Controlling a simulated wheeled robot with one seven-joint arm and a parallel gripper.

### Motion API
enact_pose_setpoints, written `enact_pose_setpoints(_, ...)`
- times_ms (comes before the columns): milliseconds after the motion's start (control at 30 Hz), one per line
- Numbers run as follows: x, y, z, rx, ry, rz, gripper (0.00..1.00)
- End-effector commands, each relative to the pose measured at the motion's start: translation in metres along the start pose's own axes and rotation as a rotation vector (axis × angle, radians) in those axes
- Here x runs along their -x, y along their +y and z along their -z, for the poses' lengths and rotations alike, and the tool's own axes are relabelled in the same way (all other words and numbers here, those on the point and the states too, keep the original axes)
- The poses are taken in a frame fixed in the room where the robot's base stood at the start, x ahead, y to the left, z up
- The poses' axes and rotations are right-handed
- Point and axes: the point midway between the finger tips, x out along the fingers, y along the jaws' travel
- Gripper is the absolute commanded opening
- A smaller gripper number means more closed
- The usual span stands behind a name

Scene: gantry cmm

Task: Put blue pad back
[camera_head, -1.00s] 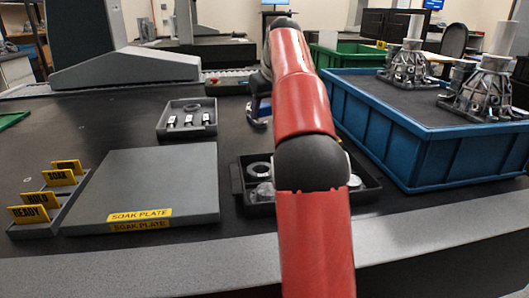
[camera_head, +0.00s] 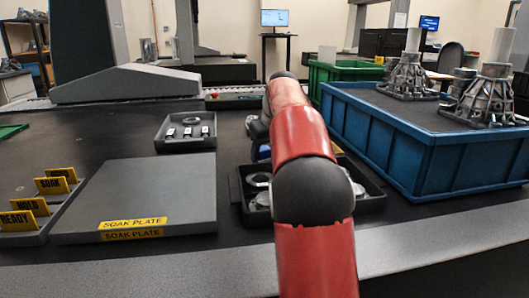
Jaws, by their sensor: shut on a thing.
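My red arm reaches forward over the bench, and my gripper (camera_head: 259,135) shows only in part at its left edge. A small patch of blue, which looks like the blue pad (camera_head: 263,152), shows at the gripper's lower end, and the gripper is shut on it. The fingertips and most of the pad are hidden behind the arm. The gripper is just beyond a dark tray (camera_head: 238,196) holding round metal parts. Whether the pad touches anything below cannot be seen.
A grey soak plate (camera_head: 150,185) lies at left, beside a rack of yellow signs (camera_head: 35,205). A small grey tray (camera_head: 200,145) holds several metal pieces. A large blue crate (camera_head: 440,155) with castings stands at right. A green crate (camera_head: 345,70) is behind it.

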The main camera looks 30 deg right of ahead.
Motion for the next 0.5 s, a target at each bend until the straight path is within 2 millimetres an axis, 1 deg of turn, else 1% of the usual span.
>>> enact_pose_setpoints(33, -0.0023, 0.0000, -0.0011, 0.000, 0.000, 0.000, 0.28)
enact_pose_setpoints(67, -0.0018, 0.0000, -0.0008, 0.000, 0.000, 0.000, 0.49)
enact_pose_setpoints(200, -0.0014, 0.0001, -0.0007, 0.000, 0.000, 0.000, 0.67)
enact_pose_setpoints(500, -0.0001, 0.0001, -0.0001, 0.000, 0.000, 0.000, 0.68)
